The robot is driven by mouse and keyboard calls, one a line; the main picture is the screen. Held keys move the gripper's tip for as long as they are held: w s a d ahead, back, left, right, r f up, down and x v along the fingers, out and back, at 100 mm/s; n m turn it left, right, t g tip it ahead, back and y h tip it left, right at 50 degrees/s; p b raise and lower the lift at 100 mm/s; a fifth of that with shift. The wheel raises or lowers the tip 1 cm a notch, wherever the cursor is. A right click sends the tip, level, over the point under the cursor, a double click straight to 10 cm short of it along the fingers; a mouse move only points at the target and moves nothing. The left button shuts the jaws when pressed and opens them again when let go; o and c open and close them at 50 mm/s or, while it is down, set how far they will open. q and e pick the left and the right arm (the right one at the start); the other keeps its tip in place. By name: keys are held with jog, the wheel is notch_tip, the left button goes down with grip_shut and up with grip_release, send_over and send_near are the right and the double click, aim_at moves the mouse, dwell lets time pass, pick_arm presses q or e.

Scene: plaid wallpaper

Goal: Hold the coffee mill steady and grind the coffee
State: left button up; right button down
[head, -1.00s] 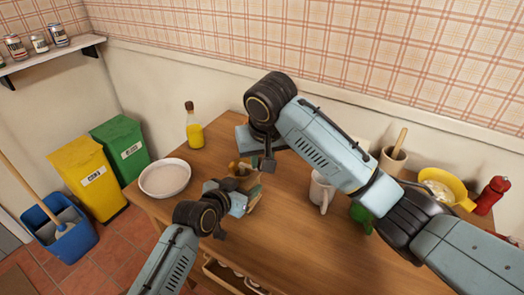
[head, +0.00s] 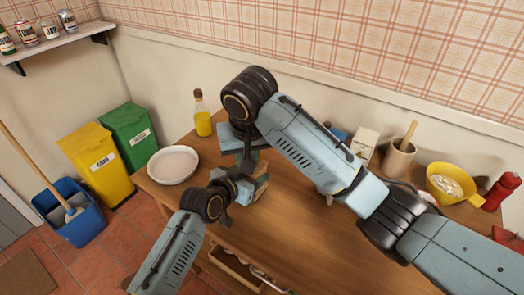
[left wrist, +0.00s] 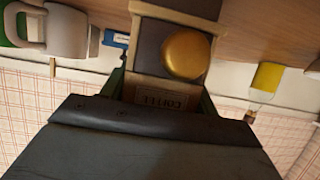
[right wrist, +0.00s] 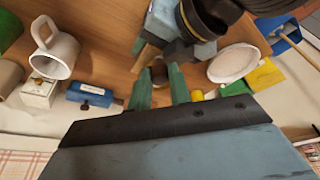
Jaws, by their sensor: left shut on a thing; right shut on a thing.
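The wooden coffee mill (head: 262,186) stands on the table, partly hidden by my grippers. The crank arm is mostly hidden.
A pale bowl (head: 172,166) and an oil bottle (head: 202,114) stand left of the mill. A white mug (right wrist: 62,55), a carton (head: 364,144), a utensil crock (head: 397,160) and a yellow bowl (head: 450,186) are to the right. An open drawer (head: 235,268) sticks out in front. The table's front middle is clear.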

jog(key=c, duration=1.7)
grip_release()
jog(key=shift+w+a, duration=0.15)
jog(key=shift+a, duration=0.5)
jog(key=shift+c, duration=0.2)
jog(key=o, duration=0.5)
jog(key=shift+d, duration=0.1)
jog(key=shift+o, duration=0.2)
jog(key=shift+r, duration=0.1)
jog(key=v, duration=1.1)
jog(key=shift+r, duration=0.4)
